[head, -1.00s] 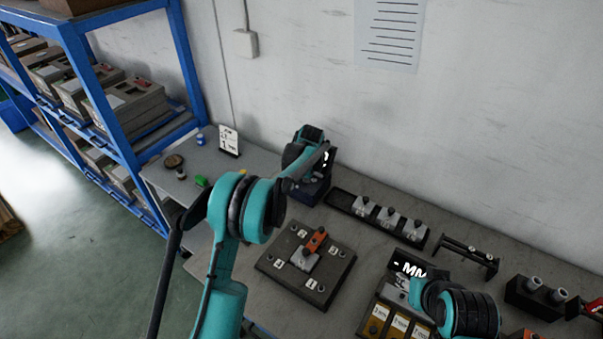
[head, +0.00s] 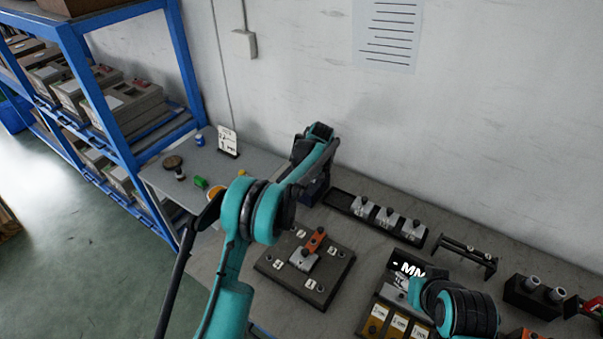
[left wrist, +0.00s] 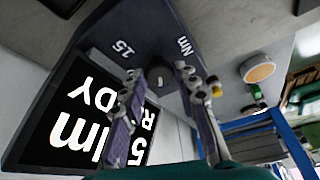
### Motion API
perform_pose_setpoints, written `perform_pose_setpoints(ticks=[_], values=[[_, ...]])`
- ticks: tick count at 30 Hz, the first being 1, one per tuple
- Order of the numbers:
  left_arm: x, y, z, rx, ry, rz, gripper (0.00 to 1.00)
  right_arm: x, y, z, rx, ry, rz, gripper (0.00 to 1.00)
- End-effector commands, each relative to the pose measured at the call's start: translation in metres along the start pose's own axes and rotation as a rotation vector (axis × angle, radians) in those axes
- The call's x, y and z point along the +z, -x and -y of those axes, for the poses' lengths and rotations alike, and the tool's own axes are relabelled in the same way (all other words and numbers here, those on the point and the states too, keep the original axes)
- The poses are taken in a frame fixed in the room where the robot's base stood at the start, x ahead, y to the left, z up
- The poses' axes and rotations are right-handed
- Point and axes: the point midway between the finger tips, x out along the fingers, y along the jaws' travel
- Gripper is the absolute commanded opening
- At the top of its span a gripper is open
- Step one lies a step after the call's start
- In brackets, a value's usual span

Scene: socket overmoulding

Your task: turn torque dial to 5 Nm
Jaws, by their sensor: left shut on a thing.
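The torque dial (left wrist: 160,80) is a round dark knob with a light mark, on the sloping panel of a dark box (left wrist: 100,35) in the left wrist view. My left gripper (left wrist: 160,88) is shut on the dial, one finger at each side. White "15" and "Nm" labels flank it. The box's black display (left wrist: 70,125) shows large white characters, turned over; a 5 and part of "Nm" and "READY" are readable, partly behind a finger. In the head view my left forearm largely hides the box (head: 313,190). My right gripper is not visible, only its arm at the lower right.
A dark fixture plate (head: 290,285) with an orange clamp lies in front of my left arm. A tray of small parts (head: 377,216) stands to the right, with a black stand (head: 466,255) beyond. A sign card (head: 228,142) and small items stand left. The wall is behind.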

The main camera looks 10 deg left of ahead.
Motion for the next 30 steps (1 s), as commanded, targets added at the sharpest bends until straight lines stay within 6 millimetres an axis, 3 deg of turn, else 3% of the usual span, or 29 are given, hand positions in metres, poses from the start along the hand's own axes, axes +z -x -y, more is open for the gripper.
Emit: perform_pose_setpoints(ticks=[4,5,7,19,30], values=[[0.0,0.0,0.0,0.001,0.0,0.001,0.01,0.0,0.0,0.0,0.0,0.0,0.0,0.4],[0.001,0.0,0.0,0.001,0.0,0.001,0.35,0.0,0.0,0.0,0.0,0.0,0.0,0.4],[0.0,0.0,0.0,0.001,0.0,0.001,0.51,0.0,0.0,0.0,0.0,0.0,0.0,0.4],[0.0,0.008,0.0,0.001,-0.002,0.0,0.51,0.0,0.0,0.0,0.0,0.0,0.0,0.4],[0.0,0.082,0.0,0.0,-0.002,0.0,0.51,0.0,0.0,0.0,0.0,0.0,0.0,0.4]])
